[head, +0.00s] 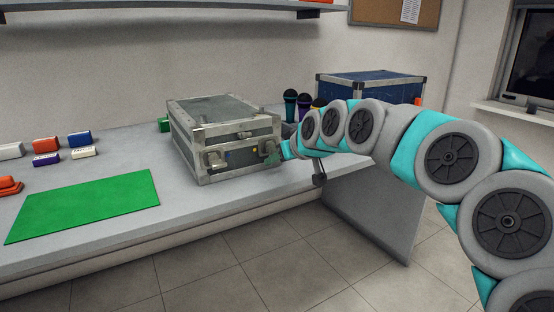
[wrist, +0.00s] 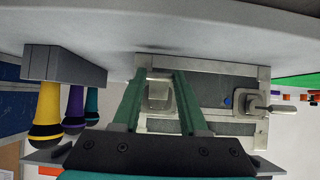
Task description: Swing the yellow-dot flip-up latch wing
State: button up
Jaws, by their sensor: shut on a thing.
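A grey metal-edged case (head: 222,108) stands on the bench in the head view, with two latches on its front. The right latch (head: 268,147) has a tiny yellow spot beside it. My gripper (head: 274,158) is at this latch. In the wrist view, upside down, the green fingers of my gripper (wrist: 160,78) stand on either side of the pale metal latch wing (wrist: 158,95) and are shut on it. The yellow dot is hidden there. The other latch (wrist: 250,103), with a blue dot (wrist: 227,102), stands clear of the fingers; its wing sticks out.
Microphones in a grey holder (wrist: 70,68) stand close beside the case, near my gripper. A blue trunk (head: 370,86) is behind my arm. A green mat (head: 85,205) and several small coloured blocks (head: 80,139) lie to the left. The bench front edge runs just below the case.

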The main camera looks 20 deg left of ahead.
jog(key=shift+d+r, duration=0.15)
jog(key=shift+s+d+r, duration=0.15)
jog(key=shift+s+d, duration=0.15)
jog(key=shift+d, duration=0.1)
grip_shut()
jog(key=shift+o, duration=2)
grip_release()
